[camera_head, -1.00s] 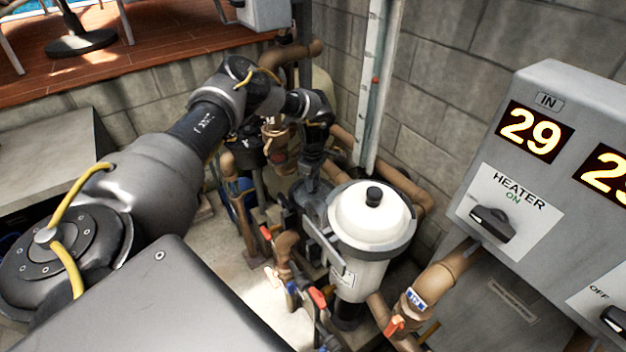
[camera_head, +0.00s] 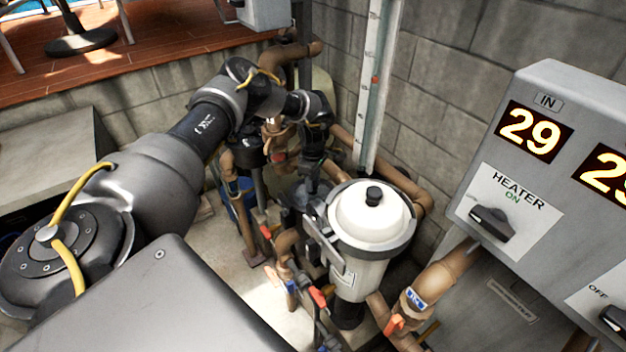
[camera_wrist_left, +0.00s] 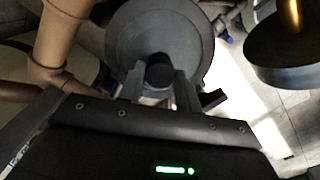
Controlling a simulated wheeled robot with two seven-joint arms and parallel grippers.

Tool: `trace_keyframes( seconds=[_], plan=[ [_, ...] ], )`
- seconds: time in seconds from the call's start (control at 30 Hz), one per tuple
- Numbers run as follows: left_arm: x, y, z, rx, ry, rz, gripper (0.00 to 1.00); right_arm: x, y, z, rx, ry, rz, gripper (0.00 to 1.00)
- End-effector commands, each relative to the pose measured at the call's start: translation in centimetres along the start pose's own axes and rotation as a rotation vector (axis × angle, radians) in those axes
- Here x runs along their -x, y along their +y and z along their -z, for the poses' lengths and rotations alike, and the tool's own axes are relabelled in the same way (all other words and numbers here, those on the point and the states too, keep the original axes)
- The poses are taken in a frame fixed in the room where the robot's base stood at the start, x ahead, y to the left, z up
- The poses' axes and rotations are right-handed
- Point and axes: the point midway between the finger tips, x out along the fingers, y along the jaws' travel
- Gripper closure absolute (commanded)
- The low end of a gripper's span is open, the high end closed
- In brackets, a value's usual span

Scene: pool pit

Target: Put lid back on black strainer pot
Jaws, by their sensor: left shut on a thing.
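My left gripper (camera_wrist_left: 158,92) is shut on the black knob (camera_wrist_left: 160,72) of a dark grey round lid (camera_wrist_left: 128,40), seen from above in the left wrist view. In the head view the gripper (camera_head: 312,184) points down, just left of and behind the white pot. The lid (camera_head: 295,196) shows there only in part, dark against dark fittings. The black strainer pot is mostly hidden under the lid and gripper, so I cannot tell whether the lid touches its rim. My right gripper is not in view.
A white pot with a white lid (camera_head: 358,215) and grey rim stands close on the right. Brown pipes (camera_head: 286,245) and valves with orange handles (camera_head: 317,297) crowd around. A grey heater panel (camera_head: 535,100) stands at the right, block walls (camera_head: 455,110) behind.

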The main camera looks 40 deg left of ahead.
Motion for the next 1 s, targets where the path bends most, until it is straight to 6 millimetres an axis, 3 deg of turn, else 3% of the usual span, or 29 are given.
trace_keyframes(
  seconds=[0.67, 0.7, 0.9, 1.0],
  plan=[
    [0.04, 0.04, 0.00, 0.000, 0.000, -0.001, 0.88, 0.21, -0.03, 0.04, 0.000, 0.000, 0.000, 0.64],
    [0.04, 0.04, 0.00, 0.000, 0.000, -0.001, 0.65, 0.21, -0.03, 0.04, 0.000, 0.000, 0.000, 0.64],
    [0.02, 0.02, 0.01, 0.000, 0.000, -0.001, 0.41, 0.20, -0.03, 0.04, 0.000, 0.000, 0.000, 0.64],
    [0.01, 0.01, 0.01, 0.000, 0.000, -0.001, 0.41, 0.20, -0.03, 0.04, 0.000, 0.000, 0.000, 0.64]
  ],
)
